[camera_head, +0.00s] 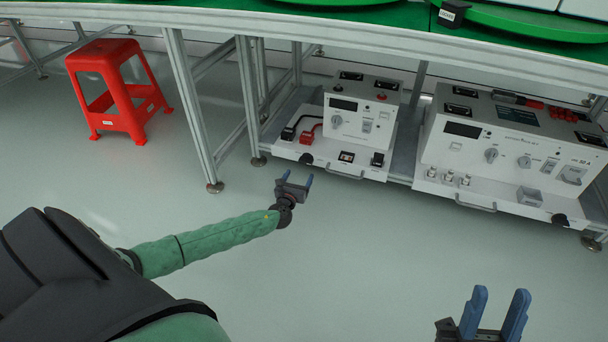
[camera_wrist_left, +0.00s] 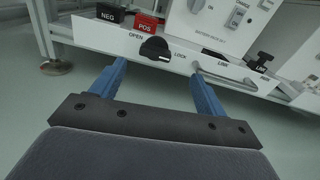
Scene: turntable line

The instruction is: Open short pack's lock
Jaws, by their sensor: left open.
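The short pack (camera_head: 358,110) is the smaller white unit on the left of the shelf under the table. Its black lock knob (camera_head: 306,158) is on the low front edge, left of the handle bar. In the left wrist view the knob (camera_wrist_left: 154,48) sits between the labels OPEN on the left and LOCK on the right, its white mark toward the LOCK side. My left gripper (camera_head: 294,182) is open and empty, in front of and below the knob, apart from it. My right gripper (camera_head: 500,296) is open and empty at the bottom right, far from the pack.
A longer white pack (camera_head: 510,150) stands to the right on the same shelf. Black and red connectors (camera_wrist_left: 145,24) sit above the knob. A table leg (camera_head: 197,115) is left of the short pack. A red stool (camera_head: 117,85) stands at far left. The floor in front is clear.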

